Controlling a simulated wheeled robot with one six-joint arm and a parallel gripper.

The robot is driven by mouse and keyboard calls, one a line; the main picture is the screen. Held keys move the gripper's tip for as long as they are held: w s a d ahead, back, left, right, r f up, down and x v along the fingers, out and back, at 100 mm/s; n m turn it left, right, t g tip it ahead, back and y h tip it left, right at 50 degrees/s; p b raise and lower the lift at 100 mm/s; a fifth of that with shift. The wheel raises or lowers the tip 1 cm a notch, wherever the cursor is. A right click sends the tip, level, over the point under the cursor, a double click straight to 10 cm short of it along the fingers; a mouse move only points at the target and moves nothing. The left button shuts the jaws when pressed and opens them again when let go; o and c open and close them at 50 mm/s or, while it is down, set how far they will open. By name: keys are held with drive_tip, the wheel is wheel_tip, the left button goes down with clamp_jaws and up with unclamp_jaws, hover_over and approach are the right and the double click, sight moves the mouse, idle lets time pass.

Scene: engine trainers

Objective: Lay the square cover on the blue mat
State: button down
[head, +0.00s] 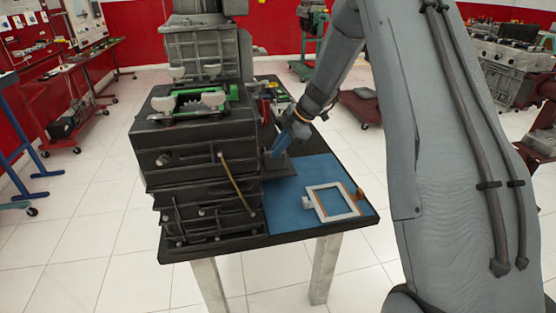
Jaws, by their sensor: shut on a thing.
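The blue mat (312,174) lies on the right part of a dark table, beside the black engine block. My gripper (279,151) is at the end of my grey arm, close to the right side of the engine block. It is shut on a dark flat plate, which looks like the square cover (279,166), near the mat's back left part. Whether the plate touches the mat or hangs just above it, I cannot tell. The fingertips and the plate's left side are partly hidden or blend into the dark engine.
A white square frame (334,214) lies on the mat's front right, with a small white piece (307,203) at its left and a small brown part (360,194) at its right. The tall engine block (205,145) fills the table's left. The mat's middle is clear.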

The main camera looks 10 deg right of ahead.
sight(274, 162)
drive_tip(key=shift+f+p, duration=0.5)
drive_tip(key=shift+f, duration=1.5)
drive_tip(key=shift+f, duration=0.15)
drive_tip(key=c, duration=1.8)
unclamp_jaws()
drive_tip(key=shift+d+r, duration=0.2)
drive_tip(key=shift+r, duration=0.2)
drive_tip(key=b+v, duration=0.3)
drive_tip(key=v, duration=0.7)
drive_tip(key=shift+s+a+f+m+g+h, duration=0.5)
drive_tip(key=shift+s+m+h, duration=0.45)
drive_tip(key=shift+s+m, duration=3.45)
drive_tip(key=shift+s+a+f+m+g+h, duration=0.25)
drive_tip(key=shift+s+a+m+h, duration=1.1)
drive_tip(key=shift+s, duration=5.5)
drive_tip(key=shift+s+d+f+m+g+h, duration=0.1)
drive_tip(key=shift+s+f+m+g+h, duration=0.35)
drive_tip(key=shift+s+m, duration=4.2)
